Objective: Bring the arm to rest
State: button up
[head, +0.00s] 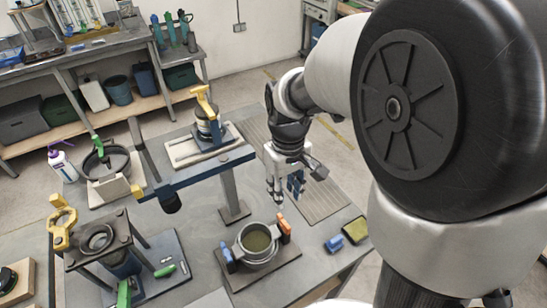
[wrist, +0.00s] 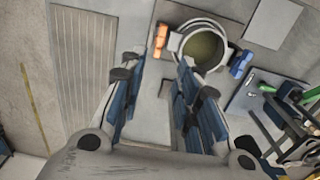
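My gripper (head: 284,190) hangs from my arm above the workbench (head: 200,215), pointing down. In the wrist view its two blue-and-dark fingers (wrist: 157,75) stand apart with nothing between them, only grey bench top showing. In the head view it is behind a round metal pot (head: 257,245) with greenish contents and blue and orange side pieces. The pot also shows beyond the fingertips in the wrist view (wrist: 205,47), apart from them. My gripper appears to touch nothing.
A blue beam fixture (head: 195,173) stands left of my gripper. A press-like stand (head: 97,238) with yellow and green levers is at the front left. A blue piece (head: 334,243) and a green-yellow block (head: 356,230) lie at the right edge. A ribbed mat (head: 315,195) lies clear behind.

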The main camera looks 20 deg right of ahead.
jog(key=s+r+m+t, duration=0.1)
jog(key=s+r+t, duration=0.1)
jog(key=s+r, duration=0.3)
jog(key=s+r+m+t, duration=0.2)
jog(key=s+r, duration=0.3)
jog(key=s, duration=0.6)
jog(key=shift+t+b, duration=0.3)
jog(key=shift+b, duration=0.05)
